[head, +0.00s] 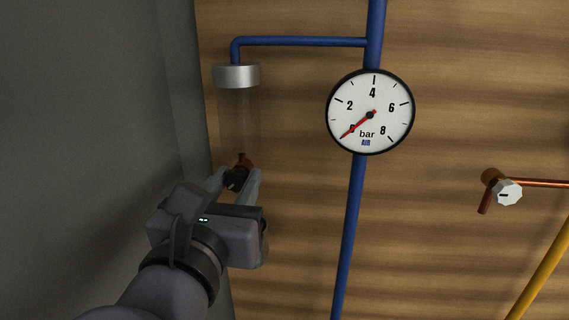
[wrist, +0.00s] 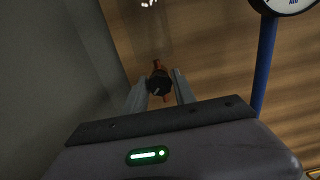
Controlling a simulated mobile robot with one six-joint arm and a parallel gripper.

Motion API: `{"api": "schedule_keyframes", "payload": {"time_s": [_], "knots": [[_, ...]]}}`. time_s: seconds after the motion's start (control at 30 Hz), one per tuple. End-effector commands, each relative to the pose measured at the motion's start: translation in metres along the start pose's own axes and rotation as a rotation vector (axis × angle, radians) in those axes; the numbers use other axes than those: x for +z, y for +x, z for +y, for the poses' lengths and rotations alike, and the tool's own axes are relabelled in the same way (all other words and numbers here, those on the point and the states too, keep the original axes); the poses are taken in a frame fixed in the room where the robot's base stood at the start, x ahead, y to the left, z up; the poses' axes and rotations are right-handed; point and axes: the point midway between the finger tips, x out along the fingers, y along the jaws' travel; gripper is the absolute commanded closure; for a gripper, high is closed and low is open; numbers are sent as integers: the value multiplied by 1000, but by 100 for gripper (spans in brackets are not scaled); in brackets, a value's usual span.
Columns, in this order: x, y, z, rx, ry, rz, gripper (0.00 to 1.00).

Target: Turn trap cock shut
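The trap cock (head: 238,177) is a small dark knob on a copper-coloured fitting below a clear cylinder (head: 238,120) with a silver cap. In the wrist view, the dark knob (wrist: 159,84) lies between the finger ends, with copper parts above and below it. My gripper (head: 238,180) reaches up from below with its fingers on either side of the knob. In the wrist view, my gripper (wrist: 160,90) is open, and a gap shows between the knob and the right finger. Contact on the left side is hard to tell.
A round gauge (head: 370,112) with its red needle near 0 hangs on a blue pipe (head: 350,230) right of the cylinder. Another valve with a white knob (head: 508,192) is at the right, near a yellow pipe (head: 540,270). A grey wall (head: 90,120) stands close on the left.

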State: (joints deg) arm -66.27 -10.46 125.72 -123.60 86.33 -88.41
Motion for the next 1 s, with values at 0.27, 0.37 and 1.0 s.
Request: {"api": "schedule_keyframes", "payload": {"time_s": [0.27, 0.37, 1.0], "knots": [[0, 0, 0, 0, 1, 0, 100], [0, 0, 0, 0, 12, 0, 100], [-3, 0, 1, 0, 444, -2, 100]]}}
